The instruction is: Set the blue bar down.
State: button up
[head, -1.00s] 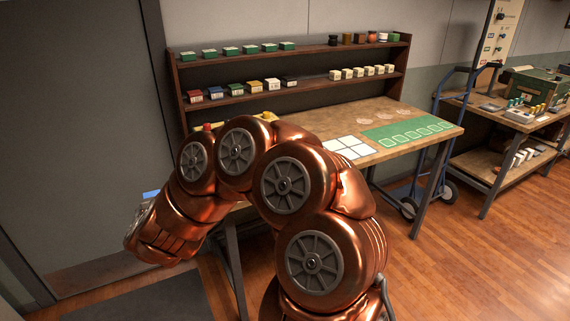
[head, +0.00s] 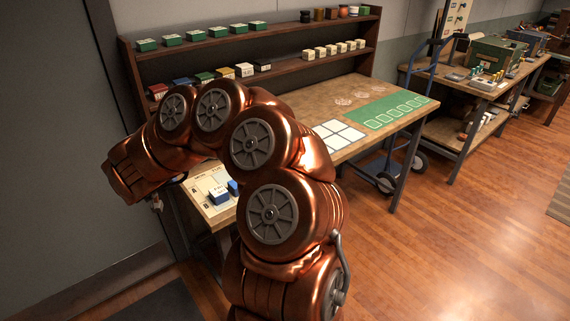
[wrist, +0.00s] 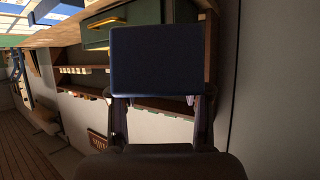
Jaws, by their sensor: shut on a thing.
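The blue bar (wrist: 157,60) fills the upper middle of the wrist view as a dark blue block, its near face in shade. My gripper (wrist: 156,98) has a finger on each side of it and is shut on it. In the head view my bent copper arm reaches left, over the table's left end. Only a small part of the gripper shows below the arm's end, and the held bar is hidden there.
Blue blocks (head: 219,196) lie on a pale lettered board (head: 203,180) at the table's left end, partly behind my arm. A white grid (head: 338,134) and a green mat (head: 402,110) lie farther right. Shelves (head: 290,59) with small boxes stand behind. Bare wood (head: 310,97) lies between.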

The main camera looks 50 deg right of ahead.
jog(key=s+d+f+m+g+h, duration=0.1)
jog(key=s+d+m+g, duration=0.2)
jog(key=s+d, duration=0.35)
jog(key=s+d+f+m+g+h, duration=0.1)
jog(key=s+d+m+g, duration=0.2)
jog(key=d, duration=0.6)
jog(key=s+d+f+m+g+y+p, duration=0.1)
jog(key=s+d+f+m+g, duration=0.15)
jog(key=s+d, duration=0.35)
jog(key=s+d+f+m+g+y, duration=0.1)
jog(key=s+d+m+g, duration=0.2)
jog(key=s, duration=0.5)
jog(key=shift+t, duration=0.35)
jog(key=w+d+p, duration=0.1)
jog(key=w+d, duration=0.1)
jog(key=d, duration=0.2)
jog(key=w+d+f+p, duration=0.1)
jog(key=w+d+p, duration=0.1)
jog(key=d, duration=0.3)
jog(key=w+d+p, duration=0.2)
jog(key=w+d, duration=0.1)
jog(key=d, duration=0.1)
jog(key=shift+w+d+f, duration=0.25)
jog(key=shift+w+f, duration=0.05)
jog(key=shift+f+p, duration=0.8)
jog(key=shift+f, duration=1.05)
jog(key=shift+f, duration=0.6)
jog(key=o, duration=1.3)
